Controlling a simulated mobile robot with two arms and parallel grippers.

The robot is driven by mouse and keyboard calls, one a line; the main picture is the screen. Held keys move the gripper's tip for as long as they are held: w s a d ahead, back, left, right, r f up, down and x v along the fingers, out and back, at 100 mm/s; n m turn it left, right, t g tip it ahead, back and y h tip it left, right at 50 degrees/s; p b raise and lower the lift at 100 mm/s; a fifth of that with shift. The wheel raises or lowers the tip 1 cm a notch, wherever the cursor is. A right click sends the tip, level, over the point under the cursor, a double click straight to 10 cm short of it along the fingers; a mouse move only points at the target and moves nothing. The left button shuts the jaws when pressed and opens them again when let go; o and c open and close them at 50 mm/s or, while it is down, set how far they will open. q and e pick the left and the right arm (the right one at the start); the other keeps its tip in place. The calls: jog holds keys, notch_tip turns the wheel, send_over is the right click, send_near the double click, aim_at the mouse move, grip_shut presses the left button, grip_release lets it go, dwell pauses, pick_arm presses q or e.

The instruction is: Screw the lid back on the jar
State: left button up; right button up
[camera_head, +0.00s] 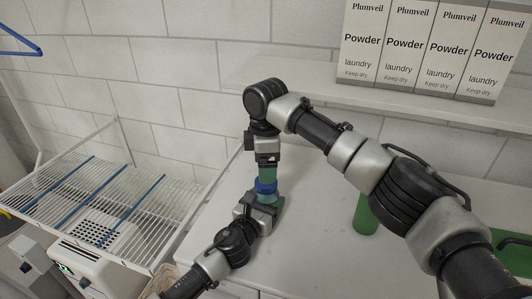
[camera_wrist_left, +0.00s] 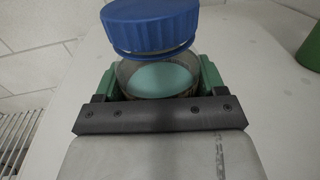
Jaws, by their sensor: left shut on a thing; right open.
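The clear jar (camera_wrist_left: 158,84) with pale teal contents stands between the green fingers of my left gripper (camera_wrist_left: 158,80), which is shut on it. The left gripper also shows in the head view (camera_head: 262,207), low over the white surface. The blue ribbed lid (camera_wrist_left: 150,25) is over the jar's mouth and looks slightly tilted in the wrist view; whether it touches the rim I cannot tell. The lid shows in the head view too (camera_head: 265,186). My right gripper (camera_head: 267,174) points down from above, open, with its fingers just over or at the lid.
A green cylinder (camera_head: 367,214) stands on the white worktop (camera_head: 315,225) to the right, partly behind my right arm. A green item (camera_head: 512,252) lies at the far right. Several Powder boxes (camera_head: 405,45) stand on the shelf (camera_head: 290,82) behind. A wire drying rack (camera_head: 85,195) is at left.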

notch_tip(320, 180, down, 5)
dwell(0.3)
jog(key=c, duration=1)
jog(key=shift+o, duration=0.2)
jog(key=m, duration=0.6)
jog(key=shift+m, duration=0.3)
jog(key=m, duration=0.8)
jog(key=o, duration=1.1)
